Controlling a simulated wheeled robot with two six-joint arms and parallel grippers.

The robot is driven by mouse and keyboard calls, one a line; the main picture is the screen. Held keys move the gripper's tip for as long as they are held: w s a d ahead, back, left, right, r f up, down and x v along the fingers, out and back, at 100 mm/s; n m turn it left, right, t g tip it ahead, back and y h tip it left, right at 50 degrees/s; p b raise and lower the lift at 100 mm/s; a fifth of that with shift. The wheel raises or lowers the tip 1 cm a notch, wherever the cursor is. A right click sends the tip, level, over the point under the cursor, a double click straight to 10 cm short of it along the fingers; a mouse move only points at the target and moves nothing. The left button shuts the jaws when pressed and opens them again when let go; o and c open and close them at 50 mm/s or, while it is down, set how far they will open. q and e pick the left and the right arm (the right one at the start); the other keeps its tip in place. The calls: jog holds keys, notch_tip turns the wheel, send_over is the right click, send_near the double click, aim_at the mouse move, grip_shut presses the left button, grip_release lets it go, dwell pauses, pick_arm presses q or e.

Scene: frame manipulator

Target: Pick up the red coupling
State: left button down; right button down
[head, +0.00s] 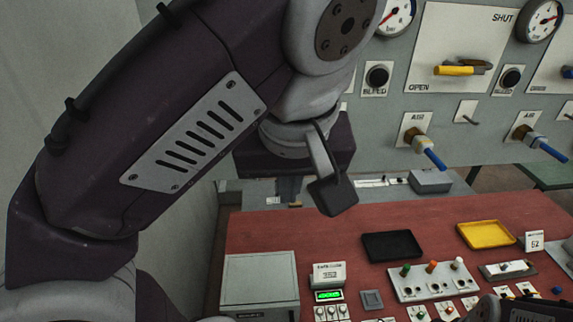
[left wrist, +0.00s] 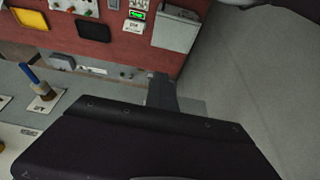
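An orange-red topped piece (head: 431,267) stands upright between a green one (head: 405,270) and a white one (head: 457,263) on a pale block (head: 436,286) on the red bench. It may be the red coupling; it is too small to tell. My left gripper (head: 289,190) hangs high at the panel side of the bench, well apart from that piece and partly hidden by my wrist camera. Its fingers show as one narrow block in the left wrist view (left wrist: 162,92), seemingly shut and empty. A dark part of what looks like my right arm shows at the bottom right; its gripper fingers do not show.
A black tray (head: 392,246) and a yellow tray (head: 485,234) lie behind the block. A grey box (head: 260,284) stands at the bench's left. The wall panel (head: 395,140) behind carries gauges, a yellow lever (head: 455,70) and blue-handled valves (head: 430,155). Bare bench lies left of the black tray.

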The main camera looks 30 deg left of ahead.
pick_arm(q)
jog(key=shift+w+f, duration=0.1)
jog(key=shift+w, duration=0.05)
jog(key=shift+c, duration=2.2)
grip_release()
